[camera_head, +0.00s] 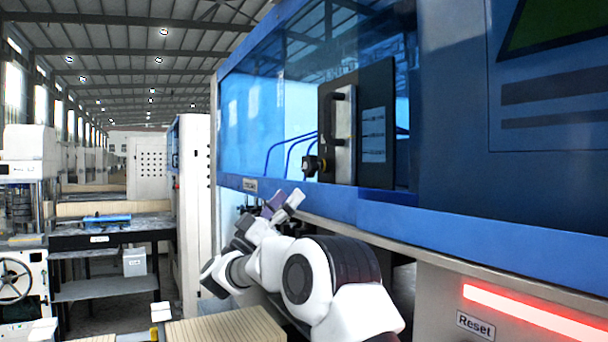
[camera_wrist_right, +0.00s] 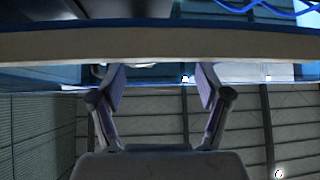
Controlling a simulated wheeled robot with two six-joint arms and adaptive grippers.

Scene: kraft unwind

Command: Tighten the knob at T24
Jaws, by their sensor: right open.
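A small black knob (camera_head: 313,165) sits at the lower left of a dark upright panel (camera_head: 376,120) inside the blue machine's open bay. A small label plate (camera_head: 250,185) is on the blue sill below and left of it; I cannot read it for sure. My right gripper (camera_head: 283,201) is below and left of the knob, in front of the sill, apart from the knob. In the right wrist view its two fingers (camera_wrist_right: 160,85) are spread with nothing between them, and a pale beam edge crosses just beyond their tips. My left gripper is not seen.
A black vertical handle (camera_head: 336,120) stands above the knob. Blue cables (camera_head: 290,150) run behind it. The blue sill (camera_head: 420,222) runs along the bay's lower edge, close to my right arm. A Reset label (camera_head: 475,325) and red light strip (camera_head: 530,315) are lower right.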

